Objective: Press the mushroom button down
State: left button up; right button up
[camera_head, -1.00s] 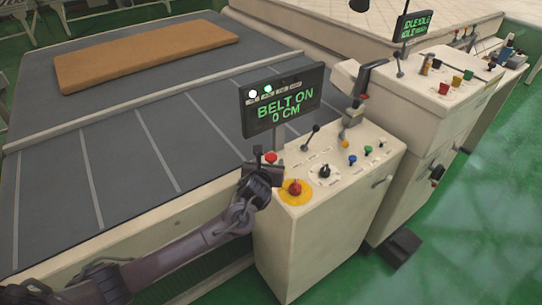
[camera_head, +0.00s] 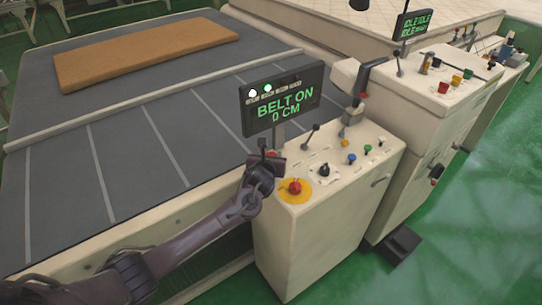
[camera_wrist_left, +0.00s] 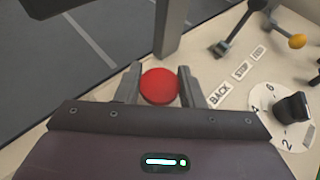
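A red domed button on a yellow round plate (camera_head: 295,188) sits at the front left of the control cabinet's top. A second red round button (camera_wrist_left: 160,86) is near the screen post. My left gripper (camera_head: 268,158) is over the cabinet's left edge, left of and behind the yellow plate. In the left wrist view the fingers (camera_wrist_left: 160,77) are apart, one on each side of the second red button. I cannot tell whether they touch it. The yellow plate is not visible there. My right gripper is in neither view.
A screen (camera_head: 283,100) reading "BELT ON 0 CM" stands behind the gripper. A lever (camera_head: 311,134), a black dial (camera_head: 323,170) and coloured knobs share the cabinet top. A brown mattress (camera_head: 146,54) lies across the grey belt surface (camera_head: 60,185).

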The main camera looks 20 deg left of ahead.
pick_arm(q)
grip_shut()
jog(key=shift+f+b, duration=0.4)
jog(key=shift+f, duration=0.45)
jog(key=o, duration=0.7)
grip_release()
jog(key=shift+r, duration=0.1)
jog(key=shift+c, duration=0.2)
jog(key=shift+s, duration=0.1)
jog(key=b+v, duration=0.1)
jog(key=v, duration=0.6)
jog(key=shift+s+r, duration=0.1)
jog(key=shift+s, duration=0.2)
